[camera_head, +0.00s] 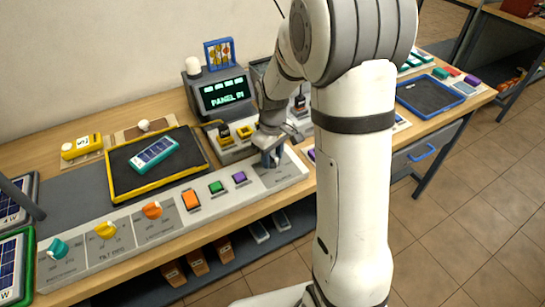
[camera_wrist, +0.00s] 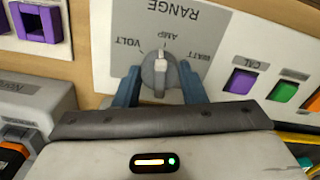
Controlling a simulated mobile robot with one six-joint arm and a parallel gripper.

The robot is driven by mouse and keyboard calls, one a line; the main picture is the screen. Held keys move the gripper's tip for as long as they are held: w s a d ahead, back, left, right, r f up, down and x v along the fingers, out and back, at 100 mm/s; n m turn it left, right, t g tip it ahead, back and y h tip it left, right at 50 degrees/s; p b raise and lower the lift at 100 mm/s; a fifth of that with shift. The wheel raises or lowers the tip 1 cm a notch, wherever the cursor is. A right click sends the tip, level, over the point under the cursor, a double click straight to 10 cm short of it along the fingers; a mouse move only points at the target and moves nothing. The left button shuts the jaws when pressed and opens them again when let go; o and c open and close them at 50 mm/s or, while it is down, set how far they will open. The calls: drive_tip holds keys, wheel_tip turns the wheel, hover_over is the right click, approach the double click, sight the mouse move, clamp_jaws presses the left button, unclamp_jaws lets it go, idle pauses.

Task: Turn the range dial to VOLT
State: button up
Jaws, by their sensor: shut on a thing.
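The range dial (camera_wrist: 158,73) is a round grey knob with a pale pointer bar, on a grey plate marked RANGE (camera_wrist: 190,12). The lettering is upside down in the wrist view. VOLT stands left of the dial, AMP above it and WATT to the right. The bar's upper end is close to AMP, right of VOLT. My gripper (camera_wrist: 159,84) has its blue fingers on both sides of the dial and is shut on it. In the head view my gripper (camera_head: 271,158) is at the console's right end and hides the dial.
The console (camera_head: 175,226) also carries orange (camera_head: 191,199), green (camera_head: 216,187) and purple (camera_head: 239,177) buttons, and teal, yellow and orange dials to the left. A yellow-rimmed tray (camera_head: 118,196) holds a panel behind it. A display (camera_head: 224,93) reads PANEL P1.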

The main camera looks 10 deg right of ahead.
sight(273, 155)
drive_tip(key=n+b, duration=0.1)
drive_tip(key=n, duration=0.4)
drive_tip(key=shift+n, duration=0.3)
drive_tip(key=shift+n+b, duration=0.4)
drive_tip(key=shift+n, duration=1.8)
drive_tip(key=o, duration=1)
drive_tip(key=shift+r, duration=0.1)
wheel_tip(273, 155, up, 8)
drive_tip(key=shift+f, duration=0.15)
drive_tip(key=s+r+m+t, duration=0.1)
drive_tip(key=s+r+m, duration=0.1)
drive_tip(key=s+m, duration=0.6)
drive_tip(key=s+r+m+t, duration=0.1)
drive_tip(key=s+m, duration=0.7)
drive_tip(key=s, duration=0.3)
drive_tip(key=shift+s+d+r+t, duration=0.15)
drive_tip(key=shift+s+r+t, duration=0.15)
drive_tip(key=shift+r, duration=0.1)
